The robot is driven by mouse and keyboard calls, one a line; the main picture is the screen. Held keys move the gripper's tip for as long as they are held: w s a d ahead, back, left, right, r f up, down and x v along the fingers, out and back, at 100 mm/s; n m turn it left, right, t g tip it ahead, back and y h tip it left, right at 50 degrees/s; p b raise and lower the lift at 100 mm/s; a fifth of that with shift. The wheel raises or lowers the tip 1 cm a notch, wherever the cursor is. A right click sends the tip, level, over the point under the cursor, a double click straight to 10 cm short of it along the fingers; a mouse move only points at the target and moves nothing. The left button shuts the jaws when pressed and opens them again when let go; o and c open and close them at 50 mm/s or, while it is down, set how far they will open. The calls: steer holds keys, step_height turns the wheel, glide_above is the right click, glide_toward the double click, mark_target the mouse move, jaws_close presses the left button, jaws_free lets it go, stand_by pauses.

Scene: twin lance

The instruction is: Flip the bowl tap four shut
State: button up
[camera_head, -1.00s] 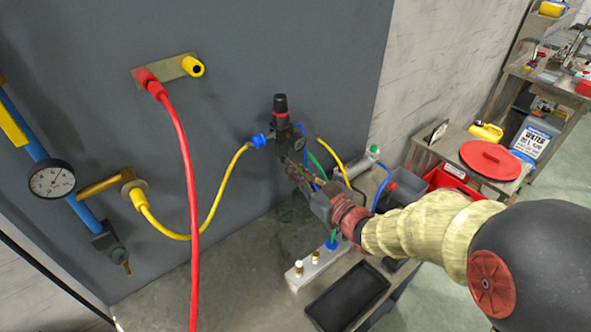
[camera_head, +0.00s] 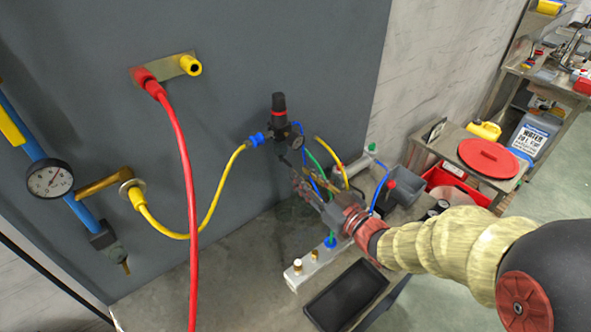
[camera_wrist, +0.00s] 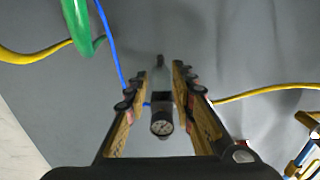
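The regulator (camera_head: 280,118) stands out from the grey panel, with a black knob, a red band and a small round gauge (camera_head: 297,142). In the wrist view its gauge (camera_wrist: 162,127) and a slim grey body (camera_wrist: 159,70) show between my fingers. I cannot make out the bowl tap or its number, nor whether it is open or shut. My gripper (camera_head: 297,178) is below and slightly right of the regulator in the head view. In the wrist view my gripper (camera_wrist: 159,76) has its fingers apart with a gap either side of the regulator; contact is not visible.
Yellow (camera_head: 217,195), red (camera_head: 182,140) and blue hoses hang near the panel. A white manifold block (camera_head: 316,266) and a black tray (camera_head: 345,295) lie below my gripper. A bench with a red lid (camera_head: 488,158) is farther right.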

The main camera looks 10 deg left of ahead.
steer(key=v, duration=0.7)
steer(key=shift+s, duration=0.15)
steer(key=shift+d, duration=0.15)
steer(key=d+r+m+h, duration=0.25)
steer(key=d+h, duration=0.35)
steer(key=d, duration=0.3)
steer(key=d+r+m+h, duration=0.2)
steer(key=d+m+h, duration=0.3)
steer(key=d, duration=0.4)
steer(key=s+d+f+m+g+h, duration=0.1)
steer(key=s+g, duration=0.5)
steer(key=s, duration=1.5)
steer(key=shift+s+d+m+g+h, duration=0.15)
steer(key=shift+d+m+g+h, duration=0.15)
steer(key=shift+d+m+h, duration=0.25)
steer(key=shift+f, duration=0.1)
